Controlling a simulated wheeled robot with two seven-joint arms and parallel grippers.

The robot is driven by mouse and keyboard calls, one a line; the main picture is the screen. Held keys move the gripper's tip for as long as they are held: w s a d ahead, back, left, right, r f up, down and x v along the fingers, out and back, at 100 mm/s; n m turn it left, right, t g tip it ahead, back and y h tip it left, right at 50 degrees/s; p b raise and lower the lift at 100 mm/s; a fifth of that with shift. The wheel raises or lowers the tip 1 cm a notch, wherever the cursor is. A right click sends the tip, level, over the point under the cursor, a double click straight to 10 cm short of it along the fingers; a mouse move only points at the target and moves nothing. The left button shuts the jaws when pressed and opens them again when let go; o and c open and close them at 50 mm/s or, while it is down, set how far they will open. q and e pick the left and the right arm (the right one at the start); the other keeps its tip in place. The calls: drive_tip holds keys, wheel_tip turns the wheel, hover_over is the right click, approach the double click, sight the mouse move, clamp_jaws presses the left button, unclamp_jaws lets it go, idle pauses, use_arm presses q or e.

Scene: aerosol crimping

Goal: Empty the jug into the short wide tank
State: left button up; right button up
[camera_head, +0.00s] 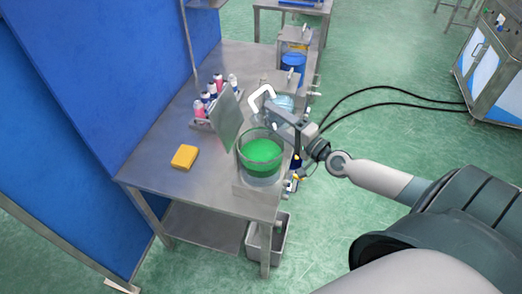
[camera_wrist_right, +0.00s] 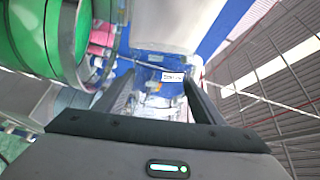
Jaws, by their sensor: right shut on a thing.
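A short, wide clear tank (camera_head: 261,168) holding green liquid stands on a low grey stand at the table's right edge. It also shows at the upper left of the right wrist view (camera_wrist_right: 42,40). My right gripper (camera_head: 272,110) is just behind the tank, shut on what looks like the jug. A white bent handle (camera_head: 260,94) and a pale bluish clear body (camera_head: 285,103) show beside the gripper; the arm hides much of the jug. Its contents and tilt are hard to tell. My left gripper is in neither view.
A tilted grey panel (camera_head: 226,122) stands left of the tank. Behind it is a rack with several pink and white bottles (camera_head: 212,92). A yellow block (camera_head: 185,156) lies on the open left part of the table (camera_head: 160,178). A blue container (camera_head: 293,62) stands farther back.

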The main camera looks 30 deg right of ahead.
drive_tip(key=shift+d+f+m+b, duration=0.15)
drive_tip(key=shift+d+m+b, duration=0.2)
drive_tip(key=shift+m, duration=0.45)
drive_tip(key=shift+d, duration=0.1)
drive_tip(key=shift+w+m, duration=0.1)
drive_tip(key=shift+m, duration=0.2)
drive_tip(key=shift+d+r+m, duration=0.3)
drive_tip(key=shift+m, duration=0.55)
drive_tip(key=shift+d+r+m, duration=0.25)
drive_tip(key=shift+r+m, duration=0.05)
drive_tip(key=shift+m, duration=0.55)
drive_tip(key=shift+w, duration=0.1)
drive_tip(key=shift+d+r+m+h+p, duration=0.15)
drive_tip(key=shift+r+m+h+p, duration=0.2)
drive_tip(key=shift+m+p, duration=0.4)
drive_tip(key=shift+d+r+m, duration=0.1)
drive_tip(key=shift+r+m, duration=0.2)
drive_tip(key=shift+m, duration=0.65)
